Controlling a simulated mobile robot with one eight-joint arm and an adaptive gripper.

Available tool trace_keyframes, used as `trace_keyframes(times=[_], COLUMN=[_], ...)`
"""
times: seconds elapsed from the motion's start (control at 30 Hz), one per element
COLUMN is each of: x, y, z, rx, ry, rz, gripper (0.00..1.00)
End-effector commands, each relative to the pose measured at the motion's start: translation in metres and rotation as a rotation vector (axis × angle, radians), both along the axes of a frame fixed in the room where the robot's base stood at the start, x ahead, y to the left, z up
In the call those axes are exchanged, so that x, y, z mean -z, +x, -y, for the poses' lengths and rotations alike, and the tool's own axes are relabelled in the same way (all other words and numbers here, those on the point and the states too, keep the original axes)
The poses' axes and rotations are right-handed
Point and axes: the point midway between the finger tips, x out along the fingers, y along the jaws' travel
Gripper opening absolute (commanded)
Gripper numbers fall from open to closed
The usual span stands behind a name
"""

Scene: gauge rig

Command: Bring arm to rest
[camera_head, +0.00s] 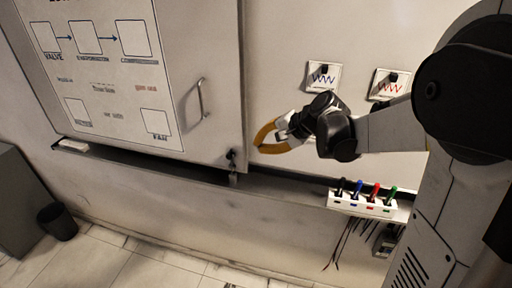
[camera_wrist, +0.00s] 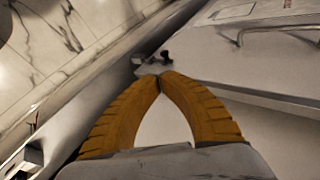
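My gripper (camera_head: 257,144) has curved yellow-brown fingers. In the head view it points left, in front of the wall panel, just right of the lower right corner of a white cabinet door (camera_head: 205,125). In the wrist view the gripper (camera_wrist: 161,77) has its two fingertips meeting, with an empty gap between the fingers behind them. It is shut and holds nothing. My arm reaches in from the right of the head view, with its wrist left of the upper arm.
A metal handle (camera_head: 201,99) and a dark latch (camera_head: 232,160) are on the cabinet. A ledge (camera_head: 275,188) runs below, with a white holder (camera_head: 345,203) of colored markers. Two small gauges (camera_head: 322,76) (camera_head: 389,84) hang on the wall. A dark bin (camera_head: 57,222) stands on the floor.

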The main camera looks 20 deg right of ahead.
Motion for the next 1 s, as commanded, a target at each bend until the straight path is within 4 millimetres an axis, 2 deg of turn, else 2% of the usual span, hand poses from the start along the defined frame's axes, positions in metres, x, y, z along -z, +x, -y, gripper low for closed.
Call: trace_keyframes(times=[0.43,0.57,0.67,0.8,1.0], x=[0.0,0.012,0.035,0.083,0.158], y=[0.0,-0.012,-0.038,-0.093,-0.172], z=[0.0,-0.009,-0.024,-0.048,-0.062], rx=[-0.001,-0.026,-0.084,-0.209,-0.41], ry=[-0.001,-0.045,-0.143,-0.355,-0.669], rz=[0.0,0.004,0.012,0.039,0.095], gripper=[0.0,0.0,0.0,0.0,0.0])
